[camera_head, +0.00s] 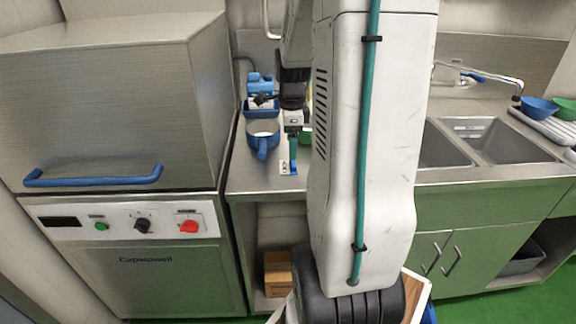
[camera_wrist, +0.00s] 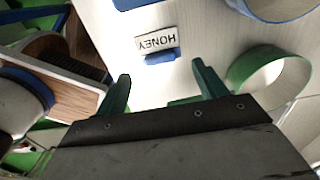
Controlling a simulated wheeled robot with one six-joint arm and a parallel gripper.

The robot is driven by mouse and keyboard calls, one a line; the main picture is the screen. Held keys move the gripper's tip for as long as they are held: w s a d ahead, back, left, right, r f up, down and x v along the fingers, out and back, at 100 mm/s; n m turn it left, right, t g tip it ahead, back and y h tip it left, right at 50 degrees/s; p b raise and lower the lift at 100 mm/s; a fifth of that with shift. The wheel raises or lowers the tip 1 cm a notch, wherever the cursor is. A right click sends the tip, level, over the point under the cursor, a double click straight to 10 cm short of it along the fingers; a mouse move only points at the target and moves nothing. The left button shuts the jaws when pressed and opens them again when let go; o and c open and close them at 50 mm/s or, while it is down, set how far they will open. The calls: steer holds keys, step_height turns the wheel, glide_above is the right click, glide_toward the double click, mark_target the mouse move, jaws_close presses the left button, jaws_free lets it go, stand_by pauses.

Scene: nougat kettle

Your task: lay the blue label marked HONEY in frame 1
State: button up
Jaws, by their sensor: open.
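The HONEY label (camera_wrist: 157,42) is a small white card with black lettering and a blue tab (camera_wrist: 160,57) along one edge. It lies on the pale worktop, ahead of my fingertips in the wrist view, with its lettering upside down. In the head view a small white and blue piece (camera_head: 288,168), apparently this label, lies near the counter's front edge. My gripper (camera_wrist: 162,84) is open, its green fingers apart with nothing between them. In the head view my gripper (camera_head: 293,150) points down close to the label. I cannot make out which thing is frame 1.
A green ring-shaped holder (camera_wrist: 270,80) stands close to the right finger. A blue-rimmed vessel (camera_wrist: 270,10) is at upper right. A brush-like wooden piece (camera_wrist: 50,60) is at left. In the head view, a blue-handled pan (camera_head: 262,140) and blue containers (camera_head: 258,88) stand left of my arm.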

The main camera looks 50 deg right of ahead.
mark_target(291, 162)
step_height(291, 162, down, 6)
steer(key=shift+a+r, duration=0.1)
steer(key=c, duration=0.7)
steer(key=shift+r, duration=0.15)
steer(key=shift+w+r, duration=0.1)
steer(key=shift+r, duration=0.5)
step_height(291, 162, up, 2)
steer(key=shift+r, duration=0.15)
steer(key=s+a, duration=0.2)
steer(key=s, duration=0.2)
steer(key=s+a+r, duration=0.1)
steer(key=s+a, duration=0.2)
steer(key=s, duration=0.2)
steer(key=s+a, duration=0.3)
steer(key=s, duration=0.2)
steer(key=shift+r, duration=0.15)
